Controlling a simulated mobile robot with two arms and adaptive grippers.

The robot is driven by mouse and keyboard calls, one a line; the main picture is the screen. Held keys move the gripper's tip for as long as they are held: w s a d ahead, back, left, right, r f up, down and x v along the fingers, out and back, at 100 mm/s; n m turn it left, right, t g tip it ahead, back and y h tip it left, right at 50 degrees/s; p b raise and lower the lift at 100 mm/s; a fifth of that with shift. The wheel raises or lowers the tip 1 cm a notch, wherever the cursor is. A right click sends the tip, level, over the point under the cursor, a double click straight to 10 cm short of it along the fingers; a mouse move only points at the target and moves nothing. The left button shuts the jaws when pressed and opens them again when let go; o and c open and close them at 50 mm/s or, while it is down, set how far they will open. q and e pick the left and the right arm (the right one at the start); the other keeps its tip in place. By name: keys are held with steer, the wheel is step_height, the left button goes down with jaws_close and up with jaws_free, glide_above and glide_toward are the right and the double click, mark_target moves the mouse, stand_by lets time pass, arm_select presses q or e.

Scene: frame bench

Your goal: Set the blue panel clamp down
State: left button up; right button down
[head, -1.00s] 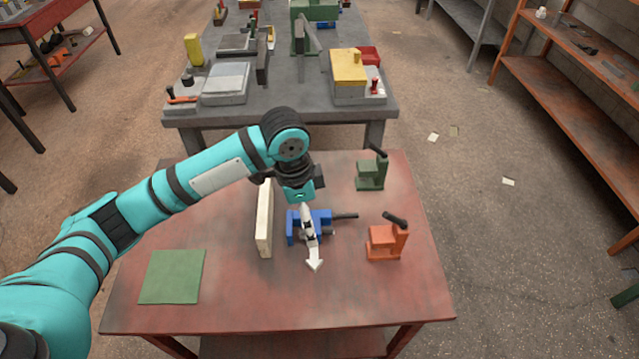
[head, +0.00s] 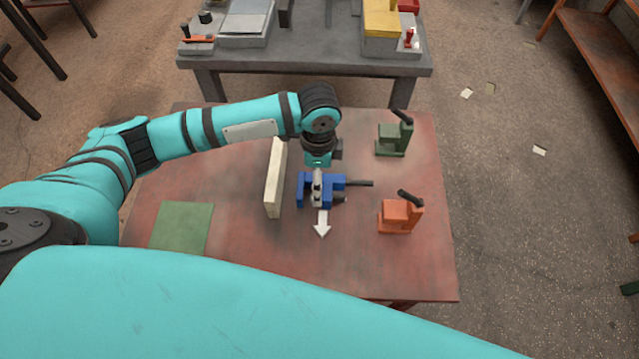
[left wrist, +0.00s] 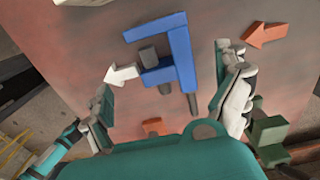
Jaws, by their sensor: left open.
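The blue panel clamp (head: 337,185) lies on the red bench just right of an upright pale board (head: 276,178). Its dark handle bar points right. My left gripper (head: 318,188) is directly over it, with its fingers pointing down and hiding part of the clamp. In the left wrist view the clamp (left wrist: 180,50) shows between the two widely spread fingers (left wrist: 167,78), with a gap to each. My right gripper is not in view.
A green clamp (head: 391,139) and an orange clamp (head: 399,216) stand on the bench's right side. A green mat (head: 181,227) lies at front left, bare. A white arrow (head: 322,225) shows in front of the blue clamp. A grey table (head: 300,57) stands behind.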

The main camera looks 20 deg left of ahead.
mark_target(331, 182)
arm_select(q)
steer(key=shift+w+a+f+p, duration=0.1)
steer(key=shift+f+p, duration=0.1)
steer(key=shift+f, duration=0.85)
steer(key=shift+w+d+f+p, duration=0.1)
steer(key=shift+f+p, duration=0.15)
steer(key=shift+f, duration=0.8)
steer(key=shift+w+a+f+p, duration=0.1)
steer(key=shift+f+p, duration=0.1)
steer(key=shift+f, duration=0.85)
steer(key=shift+r, duration=0.1)
steer(key=c, duration=1.6)
